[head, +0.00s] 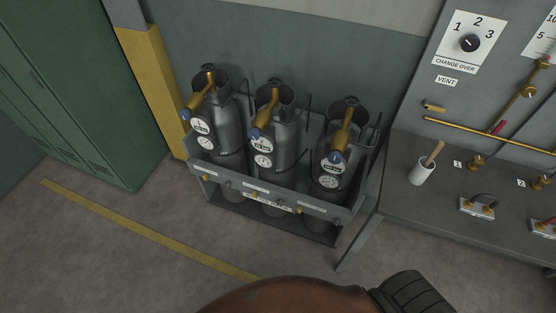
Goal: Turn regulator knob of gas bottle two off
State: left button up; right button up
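Three grey gas bottles stand side by side in a metal rack: a left one (226,130), a middle one (292,146) and a right one (331,168). The left knob (185,115) and right knob (337,158) also show. The bottle labels are too small to read, and I cannot tell any knob's setting. Neither of my grippers is in view.
A yellow post (149,80) and green lockers (95,110) stand left of the rack (199,187). A grey bench (405,205) on the right bears a white cup (421,173) and small fittings. The floor (130,270) in front is clear around a yellow line.

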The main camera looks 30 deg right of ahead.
aim_at(254, 134)
jog(key=z, duration=0.05)
jog(key=k, duration=1.05)
jog(key=u, duration=1.25)
jog(key=i, duration=0.6)
jog(key=z, duration=0.55)
jog(key=i, duration=0.6)
jog(key=z, duration=0.65)
